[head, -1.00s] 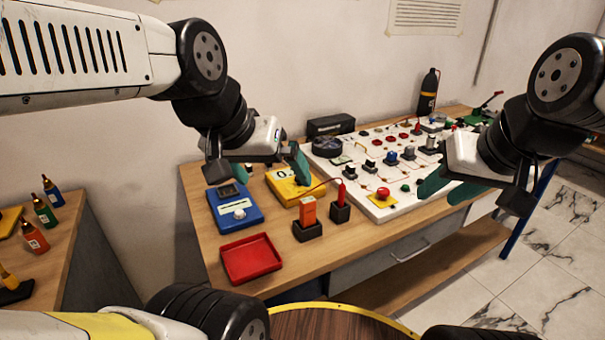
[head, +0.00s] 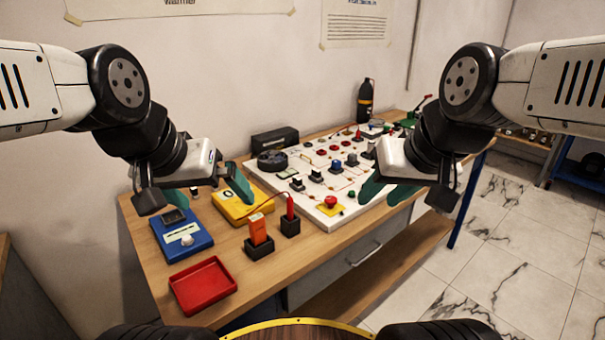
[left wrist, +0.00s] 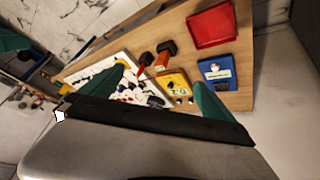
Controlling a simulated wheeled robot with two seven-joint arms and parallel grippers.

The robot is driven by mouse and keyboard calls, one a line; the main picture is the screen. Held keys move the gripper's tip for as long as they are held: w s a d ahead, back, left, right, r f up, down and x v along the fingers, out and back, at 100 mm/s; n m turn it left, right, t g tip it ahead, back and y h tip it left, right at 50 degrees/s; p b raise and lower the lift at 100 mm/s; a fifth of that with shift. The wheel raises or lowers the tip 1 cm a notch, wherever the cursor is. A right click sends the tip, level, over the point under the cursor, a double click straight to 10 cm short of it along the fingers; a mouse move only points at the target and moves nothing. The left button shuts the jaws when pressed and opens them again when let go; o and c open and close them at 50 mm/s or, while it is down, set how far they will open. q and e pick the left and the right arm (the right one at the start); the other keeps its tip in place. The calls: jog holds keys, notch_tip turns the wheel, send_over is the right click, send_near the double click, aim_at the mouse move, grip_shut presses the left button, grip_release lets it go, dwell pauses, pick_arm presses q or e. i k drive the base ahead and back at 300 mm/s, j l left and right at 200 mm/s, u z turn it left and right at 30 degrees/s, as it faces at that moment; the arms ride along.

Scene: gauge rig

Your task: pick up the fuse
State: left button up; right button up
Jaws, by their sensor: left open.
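I cannot tell for certain which thing is the fuse. An orange block (head: 259,229) stands upright in a black holder, and a red probe (head: 290,207) stands in another holder beside it. The white board (head: 335,215) carries several small dark, grey, red and blue parts. My left gripper (head: 210,192) is open and empty above the table's back left, over the yellow meter (head: 238,210) and the blue meter (head: 183,235). Its fingers also show apart in the left wrist view (left wrist: 165,88). My right gripper (head: 388,191) is open and empty above the board's front right part.
A red tray (head: 203,287) lies at the table's front left corner. A black case (head: 274,142) and a dark round reel (head: 272,160) sit behind the board. A black bottle (head: 365,100) stands at the back. Bare wood (head: 318,248) shows along the front edge.

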aim_at(316, 173)
jog(key=l+u, duration=0.1)
jog(key=u, duration=0.3)
jog(key=i+l+u, duration=0.1)
jog(key=u, duration=0.25)
jog(key=i+l+u, duration=0.25)
jog(key=l, duration=0.5)
jog(key=l+u, duration=0.25)
jog(key=l, duration=1)
